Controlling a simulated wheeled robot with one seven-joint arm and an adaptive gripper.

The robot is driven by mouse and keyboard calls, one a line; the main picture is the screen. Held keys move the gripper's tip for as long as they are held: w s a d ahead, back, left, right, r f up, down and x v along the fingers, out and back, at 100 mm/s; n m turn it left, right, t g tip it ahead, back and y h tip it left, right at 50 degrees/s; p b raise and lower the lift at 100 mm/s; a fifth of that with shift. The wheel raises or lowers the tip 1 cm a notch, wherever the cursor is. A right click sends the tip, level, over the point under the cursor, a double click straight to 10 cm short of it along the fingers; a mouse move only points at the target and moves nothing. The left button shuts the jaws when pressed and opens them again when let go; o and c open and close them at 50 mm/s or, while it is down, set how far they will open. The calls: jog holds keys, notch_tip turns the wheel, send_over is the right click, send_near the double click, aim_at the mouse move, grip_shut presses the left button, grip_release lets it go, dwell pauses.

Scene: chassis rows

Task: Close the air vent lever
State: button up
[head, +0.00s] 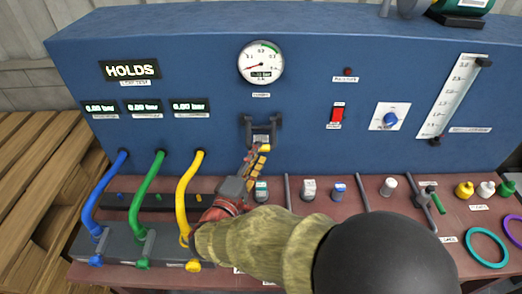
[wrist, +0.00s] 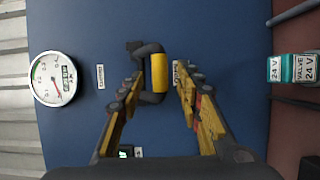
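A black bracket-like lever (head: 262,127) is on the blue panel below the round gauge. In the wrist view its yellow grip (wrist: 159,73) lies between black side arms. No label naming the air vent can be read. My gripper (head: 257,158) reaches up to the lever from below. In the wrist view my gripper (wrist: 159,79) is open, with one finger on each side of the yellow grip. Gaps show between the fingers and the grip, so nothing is held. My fingers partly hide the lever's lower end in the head view.
The round gauge (head: 261,63) is above the lever. Blue, green and yellow hoses (head: 188,175) stand to the left. A red switch (head: 337,115) and a blue knob (head: 390,119) are to the right. Small blocks and rods, including a green-handled valve (head: 436,200), line the red-brown bench.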

jog(key=shift+b+x, duration=0.35)
jog(key=shift+x, duration=1.45)
jog(key=shift+c, duration=0.4)
jog(key=c, duration=0.7)
grip_shut()
